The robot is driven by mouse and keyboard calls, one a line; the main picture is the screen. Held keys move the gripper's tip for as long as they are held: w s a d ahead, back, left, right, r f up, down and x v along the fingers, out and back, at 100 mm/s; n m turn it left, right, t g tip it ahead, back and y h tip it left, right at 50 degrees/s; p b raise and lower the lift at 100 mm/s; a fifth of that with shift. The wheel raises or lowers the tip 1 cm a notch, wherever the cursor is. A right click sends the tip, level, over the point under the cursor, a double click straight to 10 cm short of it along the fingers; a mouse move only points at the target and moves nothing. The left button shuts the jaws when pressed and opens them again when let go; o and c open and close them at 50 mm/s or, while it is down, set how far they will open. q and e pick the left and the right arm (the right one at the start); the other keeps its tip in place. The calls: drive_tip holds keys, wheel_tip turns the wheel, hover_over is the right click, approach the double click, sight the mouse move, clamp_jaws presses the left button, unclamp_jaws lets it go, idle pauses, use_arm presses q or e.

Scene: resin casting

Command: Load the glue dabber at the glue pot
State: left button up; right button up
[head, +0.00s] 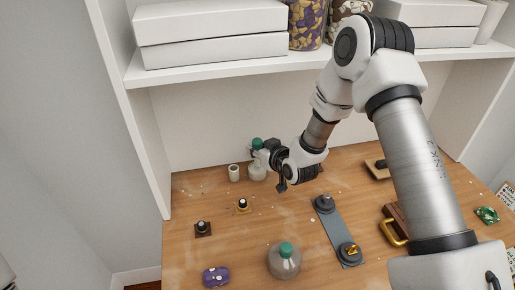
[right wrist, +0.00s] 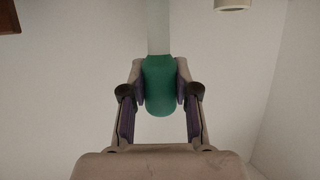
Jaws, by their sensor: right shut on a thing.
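My right gripper (head: 264,151) is at the back of the table, shut on the green handle of the glue dabber (head: 257,143). In the right wrist view, the green handle (right wrist: 160,88) sits between both finger pads, with a pale shaft running up from it. A small pale pot (head: 257,173), seemingly the glue pot, stands just below the dabber. I cannot tell whether the dabber's tip is inside it. My left gripper is not in view.
A cream cup (head: 234,172) stands close left of the pot. A clear round vessel with a green top (head: 285,262), a purple object (head: 216,276) and a grey plate with knobs (head: 338,230) are nearer. A white shelf (head: 220,66) overhangs the back.

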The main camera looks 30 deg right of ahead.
sight(257, 140)
drive_tip(key=shift+f+b, duration=0.45)
drive_tip(key=shift+f, duration=0.1)
idle(1.3)
wheel_tip(257, 140, up, 7)
drive_tip(key=p, duration=0.5)
drive_tip(key=shift+r, duration=0.1)
idle(0.6)
drive_tip(key=shift+a+f, duration=0.1)
drive_tip(key=shift+f, duration=0.1)
drive_tip(key=s+a+f+h, duration=0.1)
drive_tip(key=s+a+f, duration=0.2)
drive_tip(key=s+a, duration=0.6)
drive_tip(key=shift+s+a+f+m, duration=0.2)
drive_tip(key=shift+a+m, duration=0.2)
drive_tip(key=shift+a, duration=0.95)
